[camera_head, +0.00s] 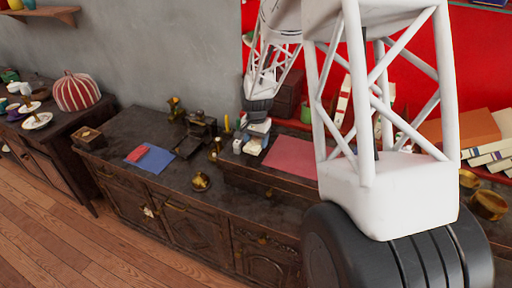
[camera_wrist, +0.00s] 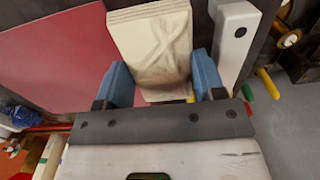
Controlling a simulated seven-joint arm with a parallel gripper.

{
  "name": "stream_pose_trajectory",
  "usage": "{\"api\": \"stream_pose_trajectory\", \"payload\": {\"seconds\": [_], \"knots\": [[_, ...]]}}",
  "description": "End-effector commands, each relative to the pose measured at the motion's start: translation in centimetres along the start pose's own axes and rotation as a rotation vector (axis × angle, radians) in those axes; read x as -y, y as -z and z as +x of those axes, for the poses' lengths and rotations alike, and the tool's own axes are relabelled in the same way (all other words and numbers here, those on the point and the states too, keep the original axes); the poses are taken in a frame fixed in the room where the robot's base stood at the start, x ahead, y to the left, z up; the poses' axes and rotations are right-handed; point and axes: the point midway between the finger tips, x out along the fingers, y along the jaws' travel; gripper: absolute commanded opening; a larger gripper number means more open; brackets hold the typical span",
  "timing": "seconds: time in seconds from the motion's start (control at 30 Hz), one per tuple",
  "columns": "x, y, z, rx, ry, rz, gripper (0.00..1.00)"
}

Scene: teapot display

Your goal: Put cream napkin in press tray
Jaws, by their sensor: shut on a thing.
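The cream napkin (camera_wrist: 152,42) is a folded, layered pale block with faint grey creases, seen in the wrist view. My gripper (camera_wrist: 162,82) is shut on it, with a blue finger on each side. In the head view my gripper (camera_head: 256,138) hangs over the dark counter, left of the red sheet; the napkin is too small to make out clearly there. A dark press-like device (camera_head: 200,128) stands to the left of my gripper, with a flat dark part at its front left that may be the press tray (camera_head: 188,147).
A red sheet (camera_head: 291,160) lies on the raised part of the counter (camera_head: 240,192). Books (camera_head: 488,152) crowd the right.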

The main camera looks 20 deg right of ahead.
Motion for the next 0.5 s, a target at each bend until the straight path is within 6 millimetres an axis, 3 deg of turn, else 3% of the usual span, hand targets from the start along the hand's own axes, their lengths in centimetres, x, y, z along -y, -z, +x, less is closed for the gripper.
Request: {"api": "stream_pose_trajectory", "payload": {"seconds": [0.3,0.5], "knots": [[0.0,0.0,2.9,0.001,-0.001,0.000,0.40],[0.0,0.0,3.4,0.000,0.000,0.000,0.40]]}}
